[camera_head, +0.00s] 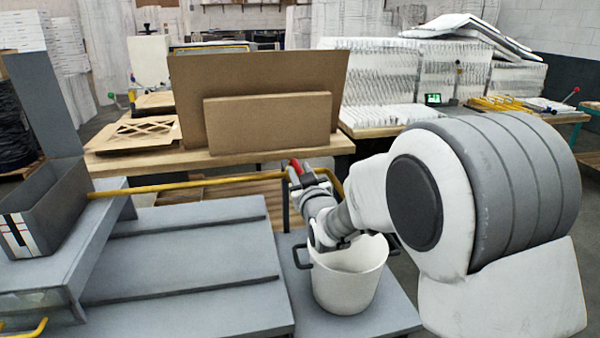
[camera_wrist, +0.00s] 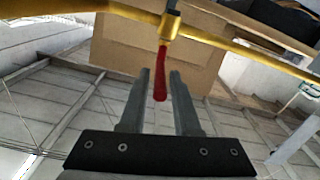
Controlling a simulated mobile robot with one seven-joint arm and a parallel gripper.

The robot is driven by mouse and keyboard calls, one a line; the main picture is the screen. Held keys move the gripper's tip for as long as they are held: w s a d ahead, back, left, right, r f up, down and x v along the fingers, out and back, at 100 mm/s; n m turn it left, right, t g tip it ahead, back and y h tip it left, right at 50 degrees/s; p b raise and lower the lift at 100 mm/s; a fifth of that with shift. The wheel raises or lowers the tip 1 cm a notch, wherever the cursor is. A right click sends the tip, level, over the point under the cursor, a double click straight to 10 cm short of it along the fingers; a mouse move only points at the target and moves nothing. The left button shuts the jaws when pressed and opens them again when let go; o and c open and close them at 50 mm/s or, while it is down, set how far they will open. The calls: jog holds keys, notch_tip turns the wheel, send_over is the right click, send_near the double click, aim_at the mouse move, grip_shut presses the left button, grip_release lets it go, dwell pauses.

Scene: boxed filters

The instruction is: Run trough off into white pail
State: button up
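The grey trough (camera_head: 62,208) stands at the left in the head view. A yellow pipe (camera_head: 190,185) runs from it to the right, toward a valve with a red lever (camera_head: 296,166). In the wrist view the red lever (camera_wrist: 162,75) hangs down from the yellow pipe (camera_wrist: 215,35). My gripper (camera_wrist: 159,72) is open, and the lever's lower end shows between its two fingers; contact is not visible. In the head view my gripper (camera_head: 302,178) is at the pipe's right end, above the white pail (camera_head: 345,288). The pail is upright; its bottom inside is hidden.
The pail stands on a grey platform (camera_head: 385,312) beside a ribbed grey surface (camera_head: 190,290). Behind is a wooden bench (camera_head: 240,157) with brown cardboard panels (camera_head: 270,125) and stacked white filters (camera_head: 375,80). My arm covers much of the right side.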

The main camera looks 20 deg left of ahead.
grip_shut()
dwell(1.1)
